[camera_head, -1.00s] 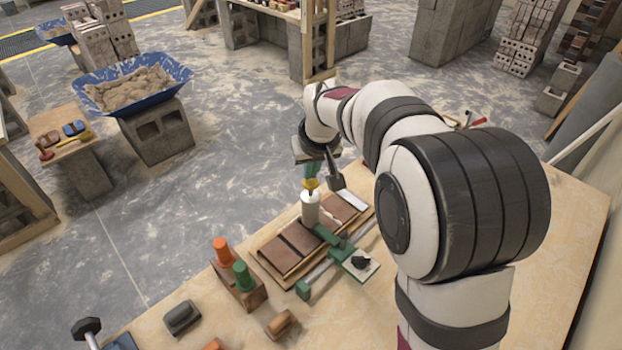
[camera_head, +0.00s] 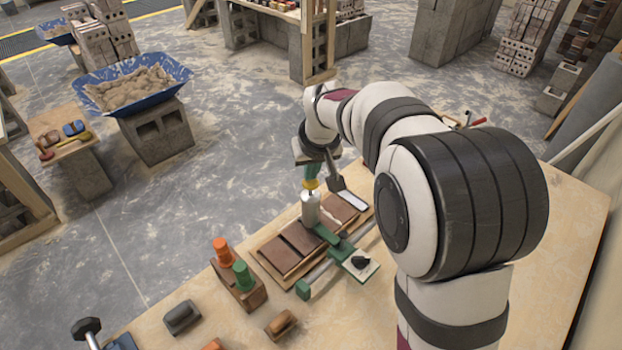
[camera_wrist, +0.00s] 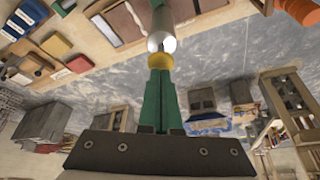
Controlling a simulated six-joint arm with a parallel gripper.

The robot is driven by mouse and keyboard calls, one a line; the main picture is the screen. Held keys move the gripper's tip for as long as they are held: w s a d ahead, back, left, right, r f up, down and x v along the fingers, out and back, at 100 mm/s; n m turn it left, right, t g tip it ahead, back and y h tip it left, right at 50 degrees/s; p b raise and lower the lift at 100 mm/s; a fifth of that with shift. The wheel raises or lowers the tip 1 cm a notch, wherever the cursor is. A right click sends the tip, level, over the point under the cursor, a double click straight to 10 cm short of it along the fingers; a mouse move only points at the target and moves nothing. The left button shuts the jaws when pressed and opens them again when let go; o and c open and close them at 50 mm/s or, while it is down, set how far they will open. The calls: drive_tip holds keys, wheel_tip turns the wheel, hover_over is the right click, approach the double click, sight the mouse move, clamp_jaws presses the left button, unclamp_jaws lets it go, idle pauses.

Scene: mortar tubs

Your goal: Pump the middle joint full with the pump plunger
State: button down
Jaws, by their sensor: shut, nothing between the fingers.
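The pump (camera_head: 310,208) is a pale metal cylinder standing upright over the brick board (camera_head: 262,262). Its yellow plunger top (camera_head: 310,184) shows above the cylinder, and also in the wrist view (camera_wrist: 160,62). My gripper (camera_head: 312,172) has green fingers, shut and empty, pointing down at the yellow top. In the wrist view the fingertips (camera_wrist: 160,72) meet the yellow piece; whether they press on it I cannot tell. Brown bricks (camera_head: 300,238) lie in a row on the board. The pump and my gripper hide the middle joint, so its fill cannot be seen.
A green clamp-like tool (camera_head: 341,250) lies against the board's near side, with a dark lump on a pale plate (camera_head: 361,263). A wooden block with orange and green handles (camera_head: 238,290) stands at left. The table's right part (camera_head: 560,230) is clear.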

drive_tip(key=shift+f, duration=0.1)
idle(0.3)
drive_tip(key=shift+f, duration=0.45)
drive_tip(key=shift+r, duration=0.55)
drive_tip(key=shift+f, duration=0.1)
